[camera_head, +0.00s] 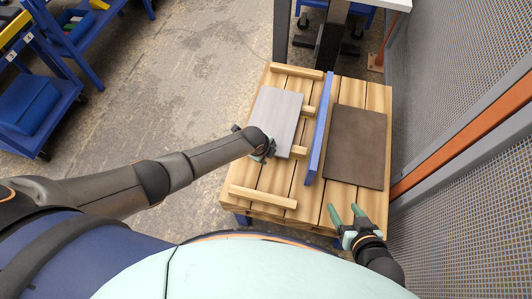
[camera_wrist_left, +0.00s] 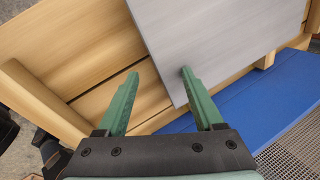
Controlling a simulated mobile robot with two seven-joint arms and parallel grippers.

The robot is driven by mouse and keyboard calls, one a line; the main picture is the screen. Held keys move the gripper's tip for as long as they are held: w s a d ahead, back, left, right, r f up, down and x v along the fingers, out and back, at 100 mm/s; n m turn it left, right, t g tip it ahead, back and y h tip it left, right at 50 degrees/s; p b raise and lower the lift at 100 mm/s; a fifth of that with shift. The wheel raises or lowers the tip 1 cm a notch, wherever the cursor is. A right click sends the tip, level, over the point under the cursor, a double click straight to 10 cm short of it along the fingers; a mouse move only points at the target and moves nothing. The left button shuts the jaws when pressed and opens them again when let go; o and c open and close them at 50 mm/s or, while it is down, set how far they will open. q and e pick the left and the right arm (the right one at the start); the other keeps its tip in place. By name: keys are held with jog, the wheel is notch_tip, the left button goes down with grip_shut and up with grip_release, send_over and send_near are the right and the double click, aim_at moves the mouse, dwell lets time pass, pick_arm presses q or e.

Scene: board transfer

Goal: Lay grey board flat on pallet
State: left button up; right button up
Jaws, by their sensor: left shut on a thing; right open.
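The grey board (camera_head: 274,118) is over the left half of the wooden pallet (camera_head: 355,93), among wooden cleats and left of a blue rail. From above it looks about level; I cannot tell whether it rests fully on the slats. My left gripper (camera_head: 268,153) is at the board's near-left part and shut on it, partly hidden by its own arm. In the left wrist view, the board (camera_wrist_left: 215,35) reaches the fingers (camera_wrist_left: 159,73), which stand apart, with its edge running between them. My right gripper (camera_head: 345,214) is open and empty over the pallet's near-right edge.
A dark brown board (camera_head: 356,148) lies on the pallet's right half. The blue rail (camera_head: 319,128) divides the halves. A wooden cleat (camera_head: 262,196) lies near the front left. A mesh fence (camera_head: 450,90) stands close on the right. Blue shelving (camera_head: 35,105) stands at the left.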

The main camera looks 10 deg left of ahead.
pick_arm(q)
jog(key=shift+s+a+f, duration=0.35)
jog(key=shift+s+f, duration=0.25)
jog(key=shift+s, duration=0.15)
jog(key=s+p, duration=0.1)
jog(key=s+r+p, duration=0.1)
jog(key=p, duration=0.1)
jog(key=shift+a+r+g, duration=0.15)
jog(key=shift+a+g, duration=0.15)
jog(key=shift+a, duration=0.1)
jog(key=shift+s+a+p, duration=0.1)
jog(key=shift+s+p, duration=0.15)
jog(key=shift+p, duration=0.1)
jog(key=s+r+p, duration=0.1)
jog(key=s+p, duration=0.1)
jog(key=p, duration=0.1)
jog(key=shift+s+a+r, duration=0.1)
jog(key=shift+a+r, duration=0.15)
jog(key=shift+r, duration=0.1)
jog(key=shift+s, duration=0.15)
jog(key=shift+f, duration=0.15)
